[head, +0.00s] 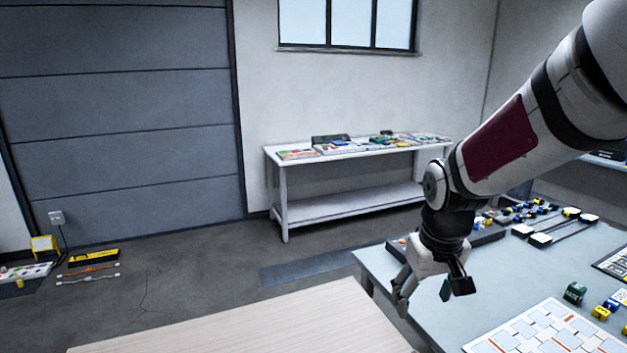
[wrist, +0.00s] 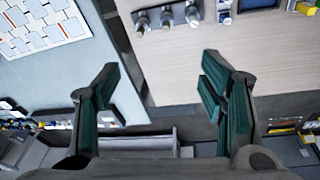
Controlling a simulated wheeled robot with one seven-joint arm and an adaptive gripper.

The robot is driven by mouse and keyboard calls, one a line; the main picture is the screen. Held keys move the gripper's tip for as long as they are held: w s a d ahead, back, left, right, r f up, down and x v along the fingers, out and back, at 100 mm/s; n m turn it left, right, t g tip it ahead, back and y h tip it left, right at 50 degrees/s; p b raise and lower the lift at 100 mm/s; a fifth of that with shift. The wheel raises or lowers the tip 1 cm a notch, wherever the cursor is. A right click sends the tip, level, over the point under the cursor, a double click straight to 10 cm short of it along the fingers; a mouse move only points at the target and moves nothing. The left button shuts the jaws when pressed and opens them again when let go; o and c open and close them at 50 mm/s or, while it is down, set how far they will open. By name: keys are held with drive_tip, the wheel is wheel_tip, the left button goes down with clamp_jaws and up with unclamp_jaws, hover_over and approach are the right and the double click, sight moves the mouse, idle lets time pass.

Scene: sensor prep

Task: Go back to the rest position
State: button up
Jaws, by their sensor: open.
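The fingers touch nothing that I can make out.
A printed card (head: 548,330), a green block (head: 574,292) and several small blocks lie on the blue-grey table. The pale wooden tabletop (head: 250,325) is bare in the head view. A white bench (head: 345,150) stands at the back wall. Open floor (head: 180,280) lies left.

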drive_tip(key=s+r+m+t, duration=0.1)
drive_tip(key=s+r, duration=0.4)
drive_tip(key=s, duration=0.4)
drive_tip(key=s+r+t, duration=0.2)
drive_tip(key=s+r, duration=0.4)
drive_tip(key=s, duration=0.4)
drive_tip(key=shift+s+a+r+m, duration=0.2)
drive_tip(key=shift+s+a+m, duration=0.1)
drive_tip(key=shift+m, duration=0.1)
drive_tip(key=shift+d, duration=0.1)
